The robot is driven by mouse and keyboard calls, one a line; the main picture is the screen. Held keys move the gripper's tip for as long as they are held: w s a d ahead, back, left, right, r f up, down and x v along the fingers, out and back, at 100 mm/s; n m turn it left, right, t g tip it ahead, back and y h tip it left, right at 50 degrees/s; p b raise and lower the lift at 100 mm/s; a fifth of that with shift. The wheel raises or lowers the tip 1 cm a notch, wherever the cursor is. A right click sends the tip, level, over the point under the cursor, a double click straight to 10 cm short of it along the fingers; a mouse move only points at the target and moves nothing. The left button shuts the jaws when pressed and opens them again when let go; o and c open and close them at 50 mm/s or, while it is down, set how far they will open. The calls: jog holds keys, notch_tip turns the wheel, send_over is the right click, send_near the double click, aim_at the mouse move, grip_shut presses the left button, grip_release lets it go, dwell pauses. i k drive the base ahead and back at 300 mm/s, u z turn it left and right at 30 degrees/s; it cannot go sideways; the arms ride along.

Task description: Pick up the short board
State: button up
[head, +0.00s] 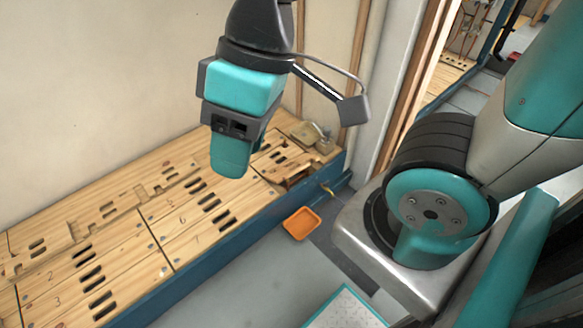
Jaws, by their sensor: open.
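My gripper (231,165), teal and dark grey, hangs pointing down over the wooden deck. It is open, seen from the side, and nothing shows held in it. Several light wood pieces lie on the deck; I cannot tell for sure which is the short board. One wood piece (287,170) lies at the deck's right end, to the right of the gripper and apart from it. Other notched pieces lie along the wall side, one left of centre (105,203) and one at far left (36,247). The gripper hides part of the deck behind it.
Small yellowish items (307,133) stand in the back corner by the wall. Open floor lies in front of the deck.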

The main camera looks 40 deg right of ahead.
aim_at(286, 170)
jog(key=z, duration=2.55)
jog(key=i, duration=2.3)
jog(key=u, duration=3.25)
jog(key=i, duration=0.45)
jog(key=u, duration=0.05)
